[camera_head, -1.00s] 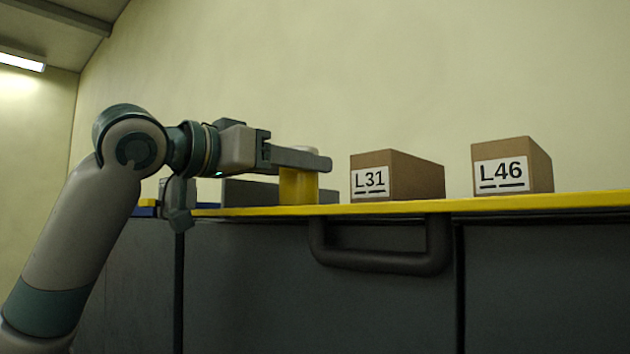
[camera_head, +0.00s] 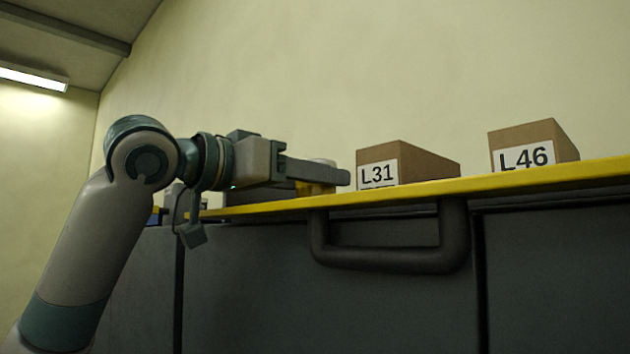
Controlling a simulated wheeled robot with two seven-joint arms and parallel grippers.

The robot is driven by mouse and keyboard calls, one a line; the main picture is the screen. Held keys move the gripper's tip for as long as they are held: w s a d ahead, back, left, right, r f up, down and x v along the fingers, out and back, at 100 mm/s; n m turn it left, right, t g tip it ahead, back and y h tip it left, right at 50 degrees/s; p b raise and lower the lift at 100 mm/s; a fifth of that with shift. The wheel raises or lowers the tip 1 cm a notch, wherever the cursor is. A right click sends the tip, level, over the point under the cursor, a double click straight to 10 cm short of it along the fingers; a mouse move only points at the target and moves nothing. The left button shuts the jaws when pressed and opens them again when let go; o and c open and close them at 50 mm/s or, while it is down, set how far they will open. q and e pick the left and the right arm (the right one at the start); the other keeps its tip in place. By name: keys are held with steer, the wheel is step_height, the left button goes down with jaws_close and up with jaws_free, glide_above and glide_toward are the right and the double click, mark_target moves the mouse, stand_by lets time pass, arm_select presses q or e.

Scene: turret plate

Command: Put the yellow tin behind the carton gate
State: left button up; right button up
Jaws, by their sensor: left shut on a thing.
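The yellow tin (camera_head: 316,189) stands near the front edge of the shelf top, mostly hidden behind my left gripper's finger and the yellow edge. My left gripper (camera_head: 318,173) reaches in from the left and is shut on the tin. The carton gate is two brown cartons: one labelled L31 (camera_head: 420,163) just right of the gripper, and one labelled L46 (camera_head: 550,140) farther right. A gap lies between them. The space behind the cartons is hidden from this low view. My right gripper is not in view.
The yellow front edge (camera_head: 480,187) of the top runs across the picture, with a dark handle (camera_head: 390,262) below it. A dark grey block (camera_head: 255,195) lies behind the gripper. A pale wall (camera_head: 350,70) rises behind.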

arm_select(q)
steer(key=o, duration=1.5)
steer(key=shift+f, duration=0.1)
steer(key=shift+w, duration=0.1)
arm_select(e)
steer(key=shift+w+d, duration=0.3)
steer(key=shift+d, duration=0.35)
arm_select(q)
steer(key=shift+r, duration=0.2)
steer(key=shift+s+a+f, duration=0.15)
steer(key=shift+s+a, duration=0.05)
steer(key=shift+s, duration=0.05)
steer(key=b+v, duration=0.5)
steer(key=v, duration=0.5)
steer(key=shift+s+a, duration=0.1)
steer(key=shift+s, duration=0.05)
steer(key=shift+s+a+b, duration=0.3)
steer(key=shift+a, duration=0.1)
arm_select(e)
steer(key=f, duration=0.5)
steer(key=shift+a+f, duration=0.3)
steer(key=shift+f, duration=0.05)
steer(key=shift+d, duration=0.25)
